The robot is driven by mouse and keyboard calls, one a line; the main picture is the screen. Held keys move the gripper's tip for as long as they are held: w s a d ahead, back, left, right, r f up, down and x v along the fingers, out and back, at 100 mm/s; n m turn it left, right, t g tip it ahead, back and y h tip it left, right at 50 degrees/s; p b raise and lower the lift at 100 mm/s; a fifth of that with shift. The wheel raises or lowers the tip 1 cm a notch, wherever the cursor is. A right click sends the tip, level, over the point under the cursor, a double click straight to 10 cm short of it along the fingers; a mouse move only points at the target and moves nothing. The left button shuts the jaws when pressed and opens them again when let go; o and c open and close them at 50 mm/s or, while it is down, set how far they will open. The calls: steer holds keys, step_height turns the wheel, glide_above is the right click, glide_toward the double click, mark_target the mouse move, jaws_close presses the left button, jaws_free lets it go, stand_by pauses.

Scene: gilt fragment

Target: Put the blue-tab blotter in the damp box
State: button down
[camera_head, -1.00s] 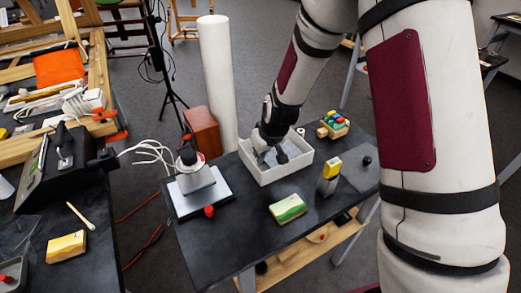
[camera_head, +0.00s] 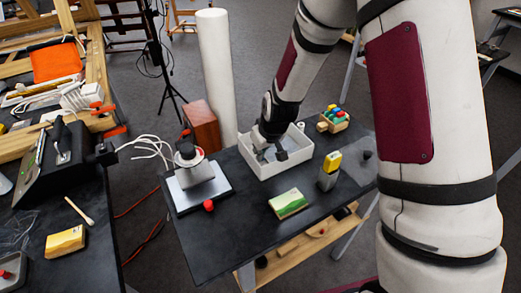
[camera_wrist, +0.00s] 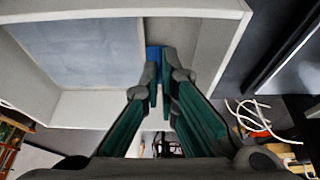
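The damp box (camera_head: 274,171) is an open white box on the dark table. My gripper (camera_head: 274,149) reaches down inside it in the head view. In the wrist view, the blue-tab blotter (camera_wrist: 85,50) is a pale blue-grey sheet inside the white box walls, with its blue tab at its right edge. My gripper (camera_wrist: 162,78) has its fingertips close together around the blue tab. It looks shut on the tab. I cannot tell whether the sheet touches the box floor. In the head view the gripper and box wall hide much of the sheet.
A white-topped stand (camera_head: 196,184) is left of the box. A green-topped block (camera_head: 288,203), a yellow-topped holder (camera_head: 329,174) and a wooden rack (camera_head: 334,121) of coloured pieces stand in front and right. A tall white roll (camera_head: 217,75) stands behind the table.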

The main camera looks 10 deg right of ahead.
steer(key=shift+f, duration=0.2)
steer(key=c, duration=1.7)
jaws_free()
